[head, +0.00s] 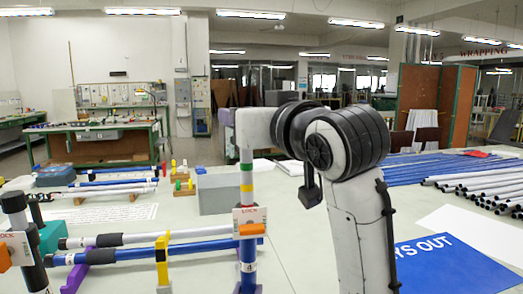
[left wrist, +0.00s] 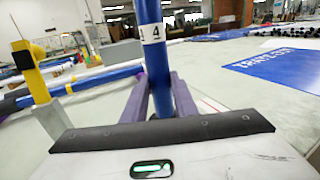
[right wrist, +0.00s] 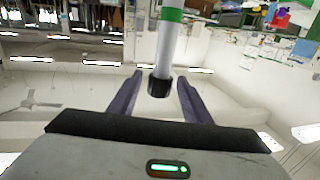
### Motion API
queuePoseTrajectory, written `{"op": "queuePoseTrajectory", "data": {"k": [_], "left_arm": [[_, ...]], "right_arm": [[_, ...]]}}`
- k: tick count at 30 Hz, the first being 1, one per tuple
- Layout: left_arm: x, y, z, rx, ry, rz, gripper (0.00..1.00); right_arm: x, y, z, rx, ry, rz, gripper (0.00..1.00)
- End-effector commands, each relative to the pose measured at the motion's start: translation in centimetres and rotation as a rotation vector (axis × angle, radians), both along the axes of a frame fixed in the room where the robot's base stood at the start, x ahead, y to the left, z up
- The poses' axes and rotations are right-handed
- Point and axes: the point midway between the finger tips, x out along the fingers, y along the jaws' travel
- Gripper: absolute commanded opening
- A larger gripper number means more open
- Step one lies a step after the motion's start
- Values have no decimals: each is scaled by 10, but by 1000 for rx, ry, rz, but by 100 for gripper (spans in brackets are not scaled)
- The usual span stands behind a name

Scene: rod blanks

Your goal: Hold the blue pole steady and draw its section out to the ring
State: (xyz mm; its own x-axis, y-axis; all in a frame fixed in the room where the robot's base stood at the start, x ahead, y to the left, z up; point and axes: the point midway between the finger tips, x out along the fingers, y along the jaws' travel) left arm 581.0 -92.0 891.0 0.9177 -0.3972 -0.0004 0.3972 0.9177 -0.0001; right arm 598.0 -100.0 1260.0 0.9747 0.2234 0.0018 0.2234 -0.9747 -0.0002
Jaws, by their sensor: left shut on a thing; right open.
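The blue pole (head: 248,275) stands upright at the front middle and carries a label 4, which also shows on the blue pole in the left wrist view (left wrist: 152,60). My left gripper (left wrist: 160,88) is shut on it below the label. A white lock collar (head: 241,217) with an orange lever (head: 251,229) sits at its top. The pale section (head: 246,157) rises from the collar, with green, yellow and red rings (head: 247,188) showing above it. In the right wrist view, the section's black end (right wrist: 160,87) is between the fingers of my open right gripper (right wrist: 160,78), apart from both.
A second lock collar (head: 14,248) stands at the far left. White and blue poles (head: 190,246) lie across a yellow post (head: 162,262) and purple rest. A grey box (head: 220,194) stands behind. Blue and grey rods (head: 440,168) lie at right beside a blue sheet (head: 450,265).

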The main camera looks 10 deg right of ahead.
Motion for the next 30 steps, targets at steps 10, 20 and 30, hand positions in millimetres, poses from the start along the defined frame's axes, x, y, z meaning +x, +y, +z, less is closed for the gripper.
{"op": "queuePoseTrajectory", "data": {"k": [10,20,30], "left_arm": [[0,0,0,0,0,0,0],[0,0,0,0,-1,0,0],[0,0,2,-2,-4,-1,44]], "right_arm": [[-66,-15,1,1,-4,1,44],[-81,-19,0,0,-1,0,44],[-80,-18,0,0,-1,0,44]]}}
